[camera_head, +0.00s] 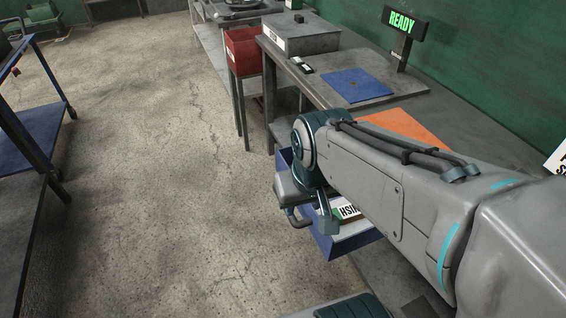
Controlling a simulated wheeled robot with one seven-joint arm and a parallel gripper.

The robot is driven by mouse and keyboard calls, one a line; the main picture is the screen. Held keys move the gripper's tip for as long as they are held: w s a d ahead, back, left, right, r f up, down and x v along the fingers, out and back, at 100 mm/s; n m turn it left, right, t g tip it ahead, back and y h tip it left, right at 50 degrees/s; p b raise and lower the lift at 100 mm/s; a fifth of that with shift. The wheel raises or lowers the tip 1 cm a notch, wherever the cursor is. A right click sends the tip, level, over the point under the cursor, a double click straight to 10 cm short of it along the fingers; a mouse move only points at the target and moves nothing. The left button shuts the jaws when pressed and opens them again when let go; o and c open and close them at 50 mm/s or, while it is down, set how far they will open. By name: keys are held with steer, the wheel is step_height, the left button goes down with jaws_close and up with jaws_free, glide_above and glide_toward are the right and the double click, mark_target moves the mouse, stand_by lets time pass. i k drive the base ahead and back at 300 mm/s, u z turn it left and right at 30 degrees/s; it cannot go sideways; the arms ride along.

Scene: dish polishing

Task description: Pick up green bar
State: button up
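A bar with a white label, black letters and a green end (348,211) shows in the head view. It lies in a blue open bin or drawer (345,243) below the bench edge. I cannot be sure that this is the green bar, as my forearm hides much of it. The end of my arm, with my gripper (325,222), hangs just left of the label, over the bin's left part. The fingers are small and partly hidden, so I cannot tell whether they are open or shut, or whether they touch the bar.
A grey bench (440,125) runs along the green wall, with a blue mat (357,85), an orange mat (405,128) and a lit READY sign (401,22). A red bin (244,50) stands behind. The concrete floor (170,180) on the left is clear, up to a blue-shelved rack (35,135).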

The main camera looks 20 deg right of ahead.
mark_target(348, 214)
steer(key=z, duration=0.15)
steer(key=k, duration=0.5)
steer(key=u, duration=0.9)
steer(key=i, duration=0.95)
steer(key=z, duration=2.35)
